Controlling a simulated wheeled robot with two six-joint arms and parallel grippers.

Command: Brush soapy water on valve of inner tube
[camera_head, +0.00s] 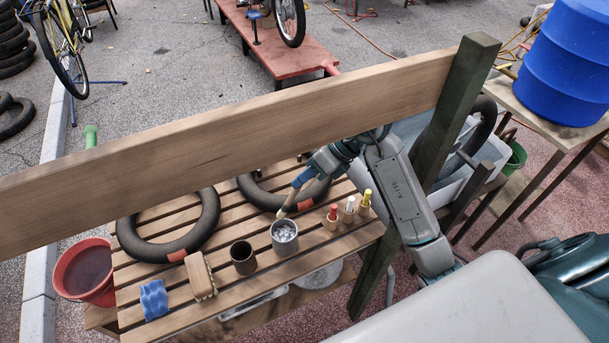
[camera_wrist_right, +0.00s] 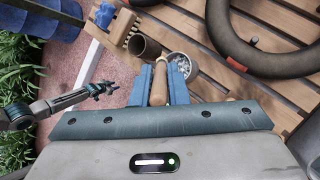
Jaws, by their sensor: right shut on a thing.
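My right gripper (camera_head: 303,178) is shut on a wooden-handled brush (camera_head: 288,205). The brush points down, its lower end at the far rim of a metal can (camera_head: 285,246) of whitish, foamy liquid (camera_head: 284,231); I cannot tell whether it is inside. In the right wrist view the brush handle (camera_wrist_right: 160,82) stands between the blue fingers, beside the can (camera_wrist_right: 182,66). Two black inner tubes lie on the slatted bench, a left one (camera_head: 131,238) and a right one (camera_head: 258,194), each with a red patch. My left gripper (camera_wrist_right: 100,89) shows small in the wrist view.
A brown cup (camera_head: 243,260), a scrubbing brush (camera_head: 201,278) and a blue sponge (camera_head: 154,300) line the bench's front left. A red bucket (camera_head: 87,285) stands left.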

